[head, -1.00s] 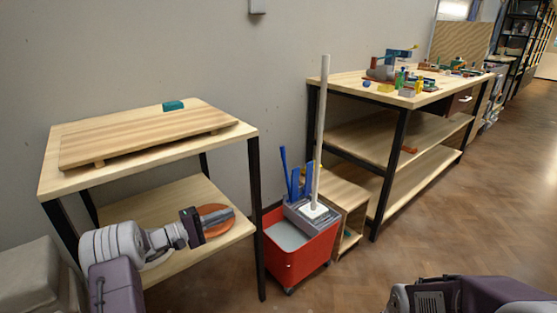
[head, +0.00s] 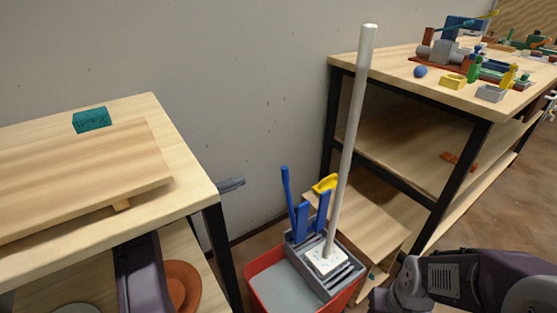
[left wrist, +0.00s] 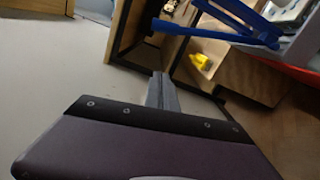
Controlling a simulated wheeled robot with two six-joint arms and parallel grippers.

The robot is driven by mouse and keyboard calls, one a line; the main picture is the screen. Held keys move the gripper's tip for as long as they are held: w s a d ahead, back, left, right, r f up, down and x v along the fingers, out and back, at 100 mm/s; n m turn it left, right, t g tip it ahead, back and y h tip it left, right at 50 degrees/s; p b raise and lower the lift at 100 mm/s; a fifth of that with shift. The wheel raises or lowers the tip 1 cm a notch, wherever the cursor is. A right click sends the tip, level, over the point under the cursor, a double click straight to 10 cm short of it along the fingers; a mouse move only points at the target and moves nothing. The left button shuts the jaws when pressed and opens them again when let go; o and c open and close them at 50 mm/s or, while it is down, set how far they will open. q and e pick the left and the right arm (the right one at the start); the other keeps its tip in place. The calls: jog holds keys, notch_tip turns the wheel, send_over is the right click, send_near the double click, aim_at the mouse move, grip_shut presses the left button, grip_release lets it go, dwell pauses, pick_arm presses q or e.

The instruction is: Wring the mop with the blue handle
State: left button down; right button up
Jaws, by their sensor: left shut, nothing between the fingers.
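The mop has a long pale handle (head: 352,140) that leans slightly, and its speckled white head (head: 326,262) sits in the grey wringer (head: 312,280). A thin blue lever (head: 287,190) and blue uprights (head: 301,225) rise from the wringer. The wringer sits on a red bucket (head: 262,262) holding greyish water. Blue wringer parts also show in the left wrist view (left wrist: 230,22). My left gripper (head: 234,184) is shut and empty, beyond the near table's leg, left of the blue lever and apart from it. My right arm shows at lower right, its gripper out of view.
The near wooden table (head: 190,190) hides part of my left arm; a board (head: 90,175) and a teal block (head: 92,119) lie on top. A low wooden unit (head: 375,225) with a yellow object (head: 325,183) stands behind the bucket. A cluttered workbench (head: 390,75) is at right.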

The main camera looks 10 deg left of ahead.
pick_arm(q)
jog(key=w+d+b, duration=0.2)
jog(key=d+b, duration=0.1)
jog(key=d, duration=0.2)
jog(key=w+d+r+b, duration=0.1)
jog(key=w+d+b, duration=0.1)
jog(key=d, duration=0.3)
jog(key=shift+d+b, duration=0.4)
jog(key=shift+b, duration=0.25)
pick_arm(e)
notch_tip(320, 180, down, 6)
jog(key=shift+s, duration=0.4)
jog(key=shift+f, duration=0.1)
